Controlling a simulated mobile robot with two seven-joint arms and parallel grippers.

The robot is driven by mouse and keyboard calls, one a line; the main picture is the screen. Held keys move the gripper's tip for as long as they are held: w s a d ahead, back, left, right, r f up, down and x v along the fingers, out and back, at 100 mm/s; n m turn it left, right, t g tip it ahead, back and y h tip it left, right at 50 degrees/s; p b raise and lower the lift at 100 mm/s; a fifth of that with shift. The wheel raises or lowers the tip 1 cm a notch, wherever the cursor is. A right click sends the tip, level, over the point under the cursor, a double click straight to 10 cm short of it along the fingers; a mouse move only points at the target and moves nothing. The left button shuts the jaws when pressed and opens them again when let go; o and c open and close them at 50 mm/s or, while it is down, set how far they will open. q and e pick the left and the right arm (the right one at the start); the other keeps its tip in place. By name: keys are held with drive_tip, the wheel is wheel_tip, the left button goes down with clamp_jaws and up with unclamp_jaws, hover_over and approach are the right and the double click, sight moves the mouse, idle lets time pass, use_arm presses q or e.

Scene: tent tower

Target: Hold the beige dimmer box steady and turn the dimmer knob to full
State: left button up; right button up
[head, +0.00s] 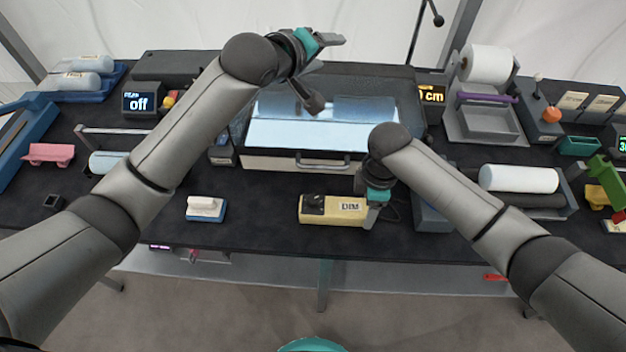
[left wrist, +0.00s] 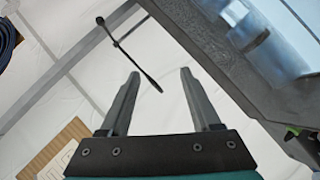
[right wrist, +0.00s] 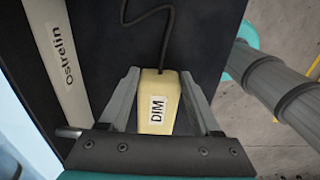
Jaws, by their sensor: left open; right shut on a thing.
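The beige dimmer box (head: 345,211), labelled DIM, lies on the dark table near its front edge. Its dark knob end (head: 313,204) faces left, and the knob's setting is too small to read. My right gripper (head: 375,208) is shut on the box's right end from above. In the right wrist view the box (right wrist: 157,92) sits between the fingers, its knob end hidden. My left gripper (head: 332,41) is open and empty, high above the back of the table and far from the box. Its spread fingers (left wrist: 160,76) show in the left wrist view.
A large light panel (head: 320,130) with a front handle stands behind the box. A small white-topped blue block (head: 206,208) lies to its left, with bare table between. A dark cable (right wrist: 150,20) leaves the box. A white roller (head: 519,179) lies at right.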

use_arm(q)
drive_tip(key=s+d+f+m+g, duration=0.1)
drive_tip(key=s+f+m+g, duration=0.1)
drive_tip(key=s+d+f+m+g, duration=0.1)
drive_tip(key=m, duration=0.1)
drive_tip(key=shift+s+d+f+y, duration=0.25)
drive_tip(key=shift+d+f+y, duration=0.05)
drive_tip(key=shift+f, duration=0.05)
drive_tip(key=s+f+m+g+y, duration=0.1)
drive_tip(key=s+f+m+g, duration=0.2)
drive_tip(key=s+m, duration=0.1)
drive_tip(key=m+g+y, duration=0.5)
drive_tip(key=m, duration=0.3)
hover_over(313, 198)
wheel_tip(313, 198, down, 3)
wheel_tip(313, 198, down, 12)
drive_tip(key=shift+r, duration=0.1)
clamp_jaws()
